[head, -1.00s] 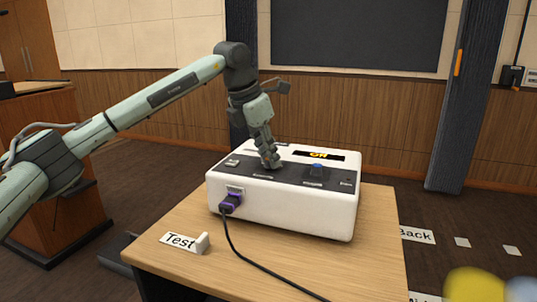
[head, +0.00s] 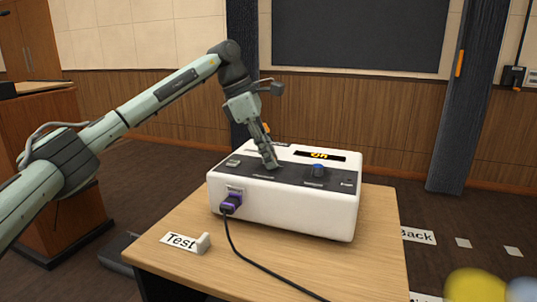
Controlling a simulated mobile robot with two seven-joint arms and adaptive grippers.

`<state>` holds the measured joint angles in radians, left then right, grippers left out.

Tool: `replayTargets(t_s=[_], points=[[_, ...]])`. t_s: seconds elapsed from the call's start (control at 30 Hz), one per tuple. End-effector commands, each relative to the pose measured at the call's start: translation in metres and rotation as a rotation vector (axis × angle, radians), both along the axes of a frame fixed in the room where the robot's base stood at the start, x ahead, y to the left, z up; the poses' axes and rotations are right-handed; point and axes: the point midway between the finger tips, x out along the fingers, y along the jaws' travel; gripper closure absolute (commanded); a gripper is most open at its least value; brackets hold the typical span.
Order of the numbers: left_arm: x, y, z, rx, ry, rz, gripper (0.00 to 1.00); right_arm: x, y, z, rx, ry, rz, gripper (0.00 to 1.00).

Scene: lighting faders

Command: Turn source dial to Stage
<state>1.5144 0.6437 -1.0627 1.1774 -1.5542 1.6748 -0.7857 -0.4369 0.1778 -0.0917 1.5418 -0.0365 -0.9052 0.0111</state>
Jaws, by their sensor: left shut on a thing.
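A white control box (head: 285,210) with a dark sloped top panel stands on a wooden table. My left gripper (head: 271,163) points down onto the middle of that panel. Its fingers are shut on a control there, which they hide; I take it for the source dial, but its label is too small to read. A blue-topped knob (head: 317,170) sits to the right of the fingers, apart from them. The lit display (head: 318,155) at the back of the panel shows orange text that looks like "On". My right gripper is not in view.
A purple plug (head: 231,202) with a black cable sits in the box's front. A "Test" sign (head: 180,241) lies on the table (head: 190,262) at front left. A wooden desk (head: 50,190) stands further left. Floor labels, one reading "Back" (head: 416,236), lie to the right.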

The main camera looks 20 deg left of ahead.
Motion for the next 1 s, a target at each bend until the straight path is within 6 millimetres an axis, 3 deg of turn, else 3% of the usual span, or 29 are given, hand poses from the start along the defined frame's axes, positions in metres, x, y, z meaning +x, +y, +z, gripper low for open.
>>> replayTargets(t_s=[0.53,0.57,0.7,1.0], points=[[0.0001,0.0003,0.0004,0.001,-0.001,-0.031,1.00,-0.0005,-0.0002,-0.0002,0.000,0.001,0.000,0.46],[0.0002,0.0003,0.0004,0.001,-0.001,-0.031,0.78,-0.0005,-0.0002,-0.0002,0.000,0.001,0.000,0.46],[0.0002,0.0003,0.0003,0.001,-0.001,-0.031,0.61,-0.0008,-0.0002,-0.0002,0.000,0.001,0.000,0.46],[0.0001,0.0005,0.0007,0.001,0.000,-0.030,0.58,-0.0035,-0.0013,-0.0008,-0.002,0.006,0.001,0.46]])
